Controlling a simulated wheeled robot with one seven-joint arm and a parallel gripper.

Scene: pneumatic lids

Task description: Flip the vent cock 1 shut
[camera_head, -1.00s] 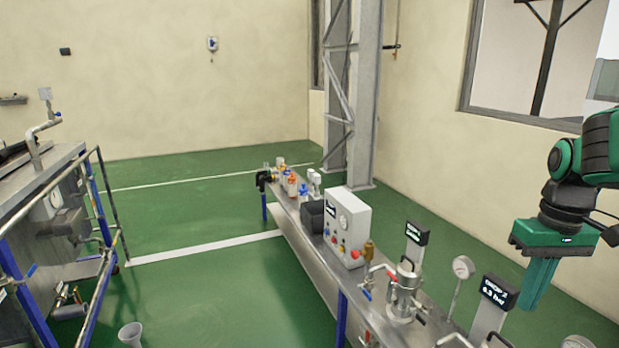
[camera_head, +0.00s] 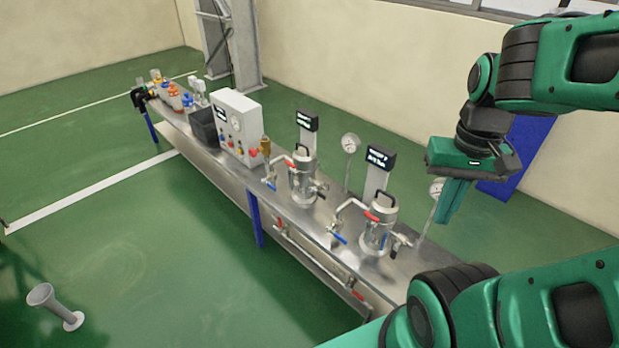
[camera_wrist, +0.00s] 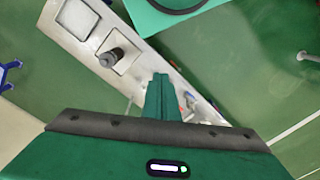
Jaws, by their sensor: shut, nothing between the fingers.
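Two steel vessels with handled lids stand on the bench (camera_head: 330,213), a left one (camera_head: 302,182) and a right one (camera_head: 379,229). Small lever valves sit around them: a blue lever (camera_head: 271,184) and a red lever (camera_head: 289,163) by the left vessel, a blue lever (camera_head: 338,237) and a red lever (camera_head: 371,216) by the right. No readable label shows which is vent cock 1. My gripper (camera_head: 448,214) is shut and empty, pointing down, right of and apart from the right vessel. The wrist view shows its closed fingers (camera_wrist: 160,97) over the bench.
Two display posts (camera_head: 307,121) and dial gauges (camera_head: 350,144) rise behind the vessels. A white control box (camera_head: 237,125) and a dark bin (camera_head: 203,126) stand farther left. A grey funnel-shaped stand (camera_head: 56,306) is on the floor.

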